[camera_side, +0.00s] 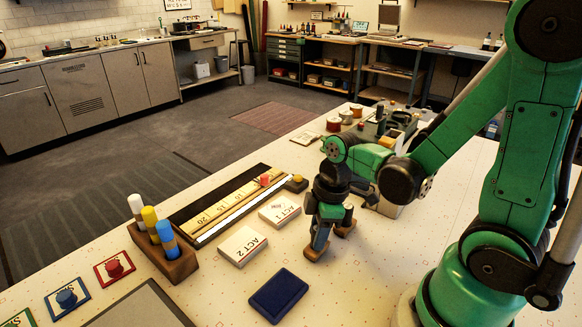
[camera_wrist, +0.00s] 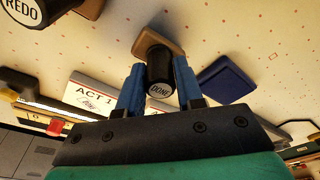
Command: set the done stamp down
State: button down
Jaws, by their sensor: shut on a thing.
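My gripper (camera_side: 320,236) points down over the pale table. In the wrist view my gripper (camera_wrist: 160,92) has its blue fingers shut on the done stamp (camera_wrist: 158,70), on either side of its black knob marked DONE. The stamp's brown base (camera_side: 317,252) shows under the fingers in the side view, at or very near the tabletop; I cannot tell whether it touches. The stamp looks about upright. The fingers hide most of it in the side view.
The redo stamp (camera_wrist: 25,12) stands close by. A dark blue pad (camera_side: 278,295) lies in front, with ACT 2 (camera_side: 243,246) and ACT 1 (camera_side: 280,210) blocks to the left. A marker holder (camera_side: 172,262) and ruler tray (camera_side: 225,203) stand further left. Some table around the pad is bare.

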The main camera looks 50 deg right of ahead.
aim_at(327, 245)
jog(key=shift+f, duration=0.2)
jog(key=c, duration=0.6)
grip_release()
jog(key=shift+o, duration=0.2)
jog(key=shift+r, duration=0.15)
notch_tip(327, 245, up, 12)
jog(key=s+d, duration=0.1)
jog(key=w+a+m+t, duration=0.1)
jog(key=m+t, duration=0.1)
jog(key=m, duration=0.1)
jog(key=w+a+m+t, duration=0.1)
jog(key=m+t, duration=0.1)
jog(key=m, duration=0.1)
jog(key=w+a+f+m+t+h, duration=0.1)
jog(key=m+t, duration=0.1)
jog(key=m, duration=0.1)
jog(key=shift+w+a+f, duration=0.1)
jog(key=shift+w+a, duration=0.1)
jog(key=shift+a, duration=0.05)
